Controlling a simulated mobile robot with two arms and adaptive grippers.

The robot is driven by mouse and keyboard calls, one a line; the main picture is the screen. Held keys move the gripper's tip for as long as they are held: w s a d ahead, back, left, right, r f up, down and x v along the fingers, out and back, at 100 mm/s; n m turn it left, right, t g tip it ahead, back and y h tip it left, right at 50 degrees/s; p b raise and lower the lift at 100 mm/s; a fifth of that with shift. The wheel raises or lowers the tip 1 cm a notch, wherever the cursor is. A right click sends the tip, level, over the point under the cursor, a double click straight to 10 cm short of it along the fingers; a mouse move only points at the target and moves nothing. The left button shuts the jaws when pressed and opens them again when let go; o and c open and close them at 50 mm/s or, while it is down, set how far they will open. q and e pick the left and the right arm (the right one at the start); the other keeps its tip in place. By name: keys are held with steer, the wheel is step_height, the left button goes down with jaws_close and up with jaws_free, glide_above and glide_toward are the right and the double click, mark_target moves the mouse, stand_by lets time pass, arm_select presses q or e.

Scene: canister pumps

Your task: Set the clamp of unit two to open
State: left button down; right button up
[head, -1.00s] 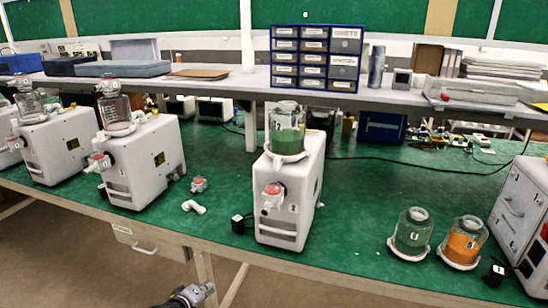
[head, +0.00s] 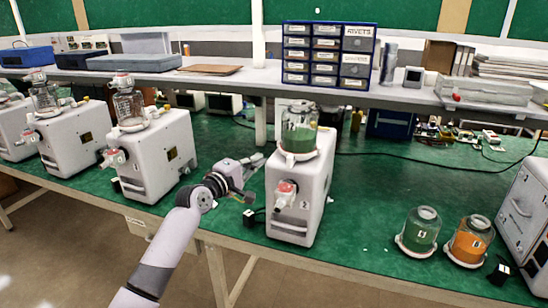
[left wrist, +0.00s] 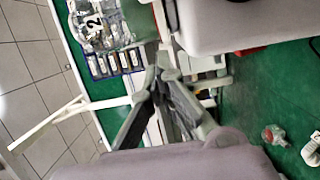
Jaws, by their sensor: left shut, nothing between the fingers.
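Unit two is the white pump housing (head: 300,205) in the middle of the bench, with a 2 on its front. A glass canister with green contents (head: 298,132) stands upright on its top. A small yellow part (head: 324,129) shows beside the canister; I cannot tell whether it is the clamp or how it is set. A red-and-white valve (head: 285,192) sits on the front. My left gripper (head: 260,160) is shut and empty, just left of unit two's upper body; contact cannot be told. Its dark fingers (left wrist: 158,75) show in the left wrist view. My right gripper is out of view.
Another white pump (head: 155,155) stands left of my left arm, with more beyond it. Jars with green (head: 419,231) and orange (head: 469,242) contents stand at the right. A blue drawer cabinet (head: 328,53) is on the shelf behind. Green bench right of unit two is mostly clear.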

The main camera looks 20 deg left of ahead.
mark_target(274, 159)
arm_select(q)
steer(key=d, duration=0.1)
steer(key=w+d+p, duration=0.1)
steer(key=d, duration=0.1)
steer(key=w+d+p, duration=0.1)
steer(key=shift+w+d, duration=0.1)
steer(key=shift+d, duration=0.25)
